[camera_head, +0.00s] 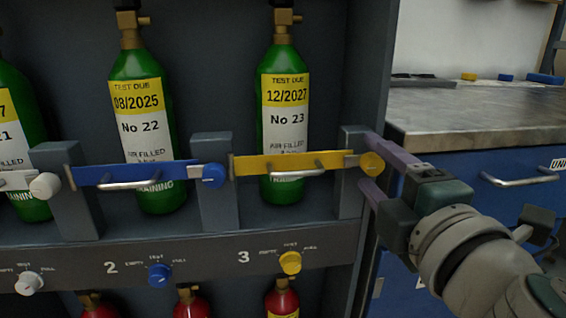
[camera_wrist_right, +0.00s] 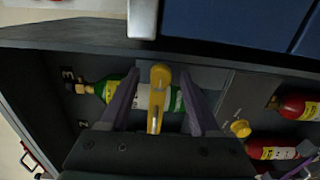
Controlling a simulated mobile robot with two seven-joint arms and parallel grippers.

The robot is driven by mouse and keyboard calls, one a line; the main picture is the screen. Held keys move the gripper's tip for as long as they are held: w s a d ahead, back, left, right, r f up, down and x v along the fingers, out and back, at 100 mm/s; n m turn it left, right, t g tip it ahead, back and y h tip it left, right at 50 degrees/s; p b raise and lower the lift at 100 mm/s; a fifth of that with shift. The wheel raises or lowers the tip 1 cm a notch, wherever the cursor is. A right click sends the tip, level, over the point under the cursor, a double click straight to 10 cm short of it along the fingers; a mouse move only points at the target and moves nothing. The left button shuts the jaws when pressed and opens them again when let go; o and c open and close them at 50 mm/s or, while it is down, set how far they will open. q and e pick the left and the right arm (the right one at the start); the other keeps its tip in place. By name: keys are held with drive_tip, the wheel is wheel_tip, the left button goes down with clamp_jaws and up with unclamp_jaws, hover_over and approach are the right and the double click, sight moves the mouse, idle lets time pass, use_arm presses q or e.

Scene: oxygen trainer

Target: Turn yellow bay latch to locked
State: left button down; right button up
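The yellow bay latch (camera_head: 255,166) is a flat bar lying nearly level across the green bottle No 23 (camera_head: 284,110), with a round yellow knob (camera_head: 372,163) at its right end. In the right wrist view the yellow latch knob (camera_wrist_right: 160,76) shows between my finger pads. My right gripper (camera_head: 367,164) reaches in from the right, its purple fingers above and below the knob. It is open, with a visible gap on both sides of the knob in the wrist view (camera_wrist_right: 159,84).
A blue latch bar (camera_head: 90,176) with a blue knob (camera_head: 213,175) crosses bottle No 22 (camera_head: 148,125). A yellow dial (camera_head: 290,262) sits below on the panel. Grey posts (camera_head: 214,215) flank the bays. A workbench (camera_head: 470,112) with blue drawers stands at the right.

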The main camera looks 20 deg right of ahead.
drive_tip(key=b+v, duration=0.3)
drive_tip(key=v, duration=0.7)
drive_tip(key=shift+b, duration=0.3)
